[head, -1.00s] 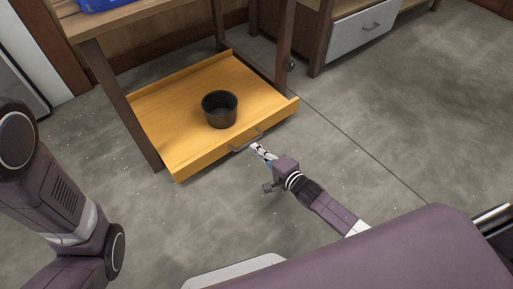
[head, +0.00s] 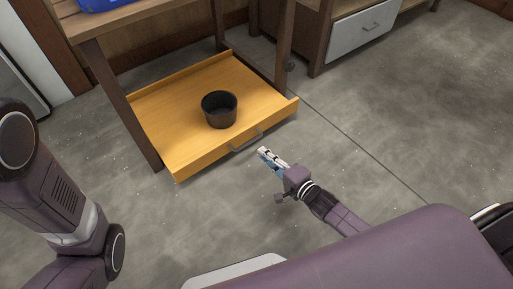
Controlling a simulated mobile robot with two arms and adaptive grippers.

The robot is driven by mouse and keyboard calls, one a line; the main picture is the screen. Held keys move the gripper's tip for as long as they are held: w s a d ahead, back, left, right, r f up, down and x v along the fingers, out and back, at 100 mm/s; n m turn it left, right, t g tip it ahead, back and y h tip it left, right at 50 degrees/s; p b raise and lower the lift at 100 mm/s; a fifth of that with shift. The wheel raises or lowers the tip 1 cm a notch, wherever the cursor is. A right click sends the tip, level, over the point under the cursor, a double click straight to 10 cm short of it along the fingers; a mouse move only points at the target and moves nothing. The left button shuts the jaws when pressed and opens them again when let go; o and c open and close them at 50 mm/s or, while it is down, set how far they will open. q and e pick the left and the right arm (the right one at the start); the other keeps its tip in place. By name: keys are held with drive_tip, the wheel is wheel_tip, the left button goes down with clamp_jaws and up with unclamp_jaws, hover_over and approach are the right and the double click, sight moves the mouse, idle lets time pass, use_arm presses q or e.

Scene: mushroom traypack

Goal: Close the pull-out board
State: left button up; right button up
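The pull-out board (head: 172,112) is a yellow wooden tray low in a brown wooden frame, and it sticks out toward me. Its front has a grey bar handle (head: 246,141). My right gripper (head: 264,153) is just in front and to the right of the handle, apart from it. Its fingers look close together, but the view is too small to tell whether they are open or shut. My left arm comes in at the left edge; its gripper is out of view.
A black pot (head: 220,110) stands on the board. The frame's brown legs (head: 122,106) flank the board. A blue object (head: 98,4) lies on the top above. A cabinet with a white drawer (head: 361,32) stands at the upper right. The grey floor (head: 380,120) on the right is clear.

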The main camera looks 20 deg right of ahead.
drive_tip(key=v, duration=0.7)
drive_tip(key=shift+a, duration=0.1)
